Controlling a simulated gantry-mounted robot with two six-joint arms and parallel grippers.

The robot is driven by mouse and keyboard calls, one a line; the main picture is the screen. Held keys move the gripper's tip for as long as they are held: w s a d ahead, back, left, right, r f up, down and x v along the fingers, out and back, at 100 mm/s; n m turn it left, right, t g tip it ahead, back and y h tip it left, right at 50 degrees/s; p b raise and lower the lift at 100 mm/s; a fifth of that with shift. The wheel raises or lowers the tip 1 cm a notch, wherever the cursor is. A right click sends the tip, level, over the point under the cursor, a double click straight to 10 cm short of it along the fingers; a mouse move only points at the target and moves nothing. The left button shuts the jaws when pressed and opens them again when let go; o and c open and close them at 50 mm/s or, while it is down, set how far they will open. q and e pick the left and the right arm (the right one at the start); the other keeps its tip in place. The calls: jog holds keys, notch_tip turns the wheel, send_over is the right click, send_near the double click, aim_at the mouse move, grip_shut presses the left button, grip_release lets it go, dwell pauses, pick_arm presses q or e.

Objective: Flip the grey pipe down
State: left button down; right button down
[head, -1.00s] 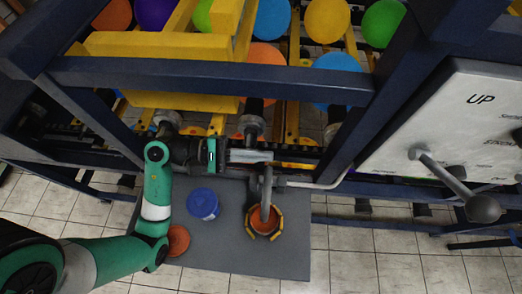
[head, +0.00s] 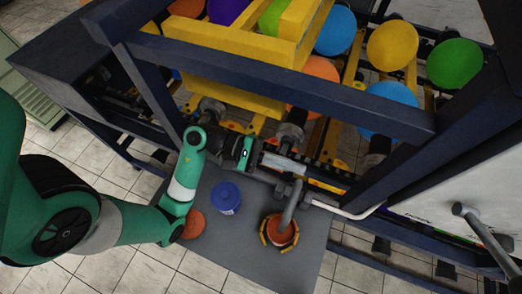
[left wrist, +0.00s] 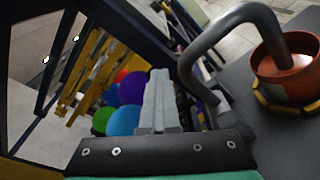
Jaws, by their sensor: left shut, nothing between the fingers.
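The grey pipe (head: 289,206) bends over from the machine frame, and its free end points down into an orange pot (head: 280,232). In the left wrist view the pipe (left wrist: 213,42) arches at the upper right and its end goes into the pot (left wrist: 288,77). My left gripper (head: 290,164) is shut and empty. Its pale fingers lie just behind the pipe's upper end in the head view. In the left wrist view the fingers (left wrist: 157,100) are pressed together, left of the pipe; contact is not clear. My right gripper is not in view.
A blue lidded tub (head: 226,197) and an orange disc or lid (head: 193,224) stand on the grey platform (head: 240,250). Dark blue beams (head: 290,84) cross above the gripper. A panel with a lever (head: 483,232) is at right.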

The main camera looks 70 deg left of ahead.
pick_arm(q)
jog(key=f+v, duration=0.1)
jog(key=v, duration=1)
jog(key=shift+r+b, duration=0.35)
jog(key=shift+a, duration=0.1)
